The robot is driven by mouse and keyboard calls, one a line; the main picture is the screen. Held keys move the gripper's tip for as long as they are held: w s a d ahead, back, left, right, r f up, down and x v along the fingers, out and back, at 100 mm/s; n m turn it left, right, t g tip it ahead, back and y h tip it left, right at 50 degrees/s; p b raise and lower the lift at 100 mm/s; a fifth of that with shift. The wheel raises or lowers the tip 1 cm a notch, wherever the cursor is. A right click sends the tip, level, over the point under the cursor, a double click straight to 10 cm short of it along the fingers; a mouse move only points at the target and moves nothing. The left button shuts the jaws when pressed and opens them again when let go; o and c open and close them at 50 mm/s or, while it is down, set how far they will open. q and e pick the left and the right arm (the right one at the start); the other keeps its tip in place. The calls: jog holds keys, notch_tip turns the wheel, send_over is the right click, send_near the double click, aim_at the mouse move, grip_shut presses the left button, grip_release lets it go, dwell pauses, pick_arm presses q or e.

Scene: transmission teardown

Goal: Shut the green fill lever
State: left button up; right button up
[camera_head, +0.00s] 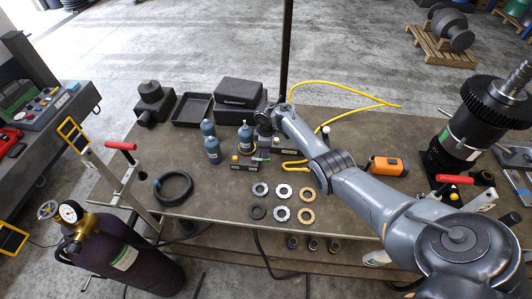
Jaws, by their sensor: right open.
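A small dark fixture (243,164) with yellow-marked parts stands on the table below the middle of the view. A small green piece, which looks like the fill lever (263,156), shows at its right side; it is too small to tell its angle. My right arm reaches in from the lower right. My right gripper (268,136) is open, pointing down just above and behind the green piece. Its fingertips are small and partly hidden, and I cannot tell whether they touch anything. My left gripper is not in view.
Blue-grey bottles (213,150) stand left of the fixture. Several rings (282,213) lie in front. A black hose coil (173,188), black cases (238,92), an orange tool (388,166) and a large gear shaft (470,130) surround the work area. A yellow hose (340,88) runs behind.

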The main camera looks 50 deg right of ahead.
notch_tip(320, 180, up, 6)
jog(key=shift+f+p, duration=0.1)
jog(key=shift+p, duration=0.45)
jog(key=shift+f, duration=0.1)
